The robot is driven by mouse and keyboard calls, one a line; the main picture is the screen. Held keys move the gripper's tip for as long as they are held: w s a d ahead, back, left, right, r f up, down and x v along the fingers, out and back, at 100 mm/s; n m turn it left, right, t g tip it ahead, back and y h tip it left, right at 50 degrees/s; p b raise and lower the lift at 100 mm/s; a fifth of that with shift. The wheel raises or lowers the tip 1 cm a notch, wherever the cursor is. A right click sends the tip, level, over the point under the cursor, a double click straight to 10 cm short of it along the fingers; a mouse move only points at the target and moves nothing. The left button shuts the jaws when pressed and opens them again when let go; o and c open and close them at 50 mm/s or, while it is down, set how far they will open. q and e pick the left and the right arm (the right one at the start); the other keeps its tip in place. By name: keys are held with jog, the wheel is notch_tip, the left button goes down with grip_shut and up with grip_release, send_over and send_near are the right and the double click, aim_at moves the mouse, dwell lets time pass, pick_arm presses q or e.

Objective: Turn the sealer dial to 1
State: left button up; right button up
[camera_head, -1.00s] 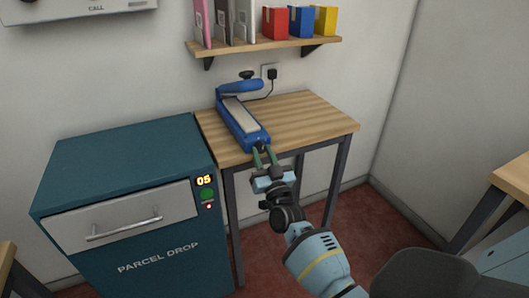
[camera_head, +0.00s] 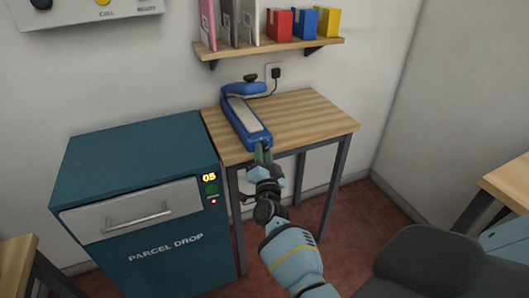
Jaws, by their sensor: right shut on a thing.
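The blue sealer (camera_head: 243,119) lies on the wooden table (camera_head: 308,121), its near end at the table's front edge. Its dial is hidden behind my fingers at that near end, so the number it points to cannot be read. My right gripper (camera_head: 264,153) is at the near end of the sealer, its green fingertips closed on what seems to be the dial. My left gripper is not in view.
A teal parcel drop cabinet (camera_head: 137,150) with a display reading 05 stands left of the table. A shelf (camera_head: 270,47) with folders and small boxes hangs above. A plug (camera_head: 277,73) sits in the wall socket. The table's right half is clear.

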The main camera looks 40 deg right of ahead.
dwell(0.3)
jog(key=o, duration=1)
jog(key=v, duration=0.7)
jog(key=shift+s+a+f, duration=0.1)
jog(key=shift+s+a, duration=0.1)
jog(key=shift+s, duration=0.15)
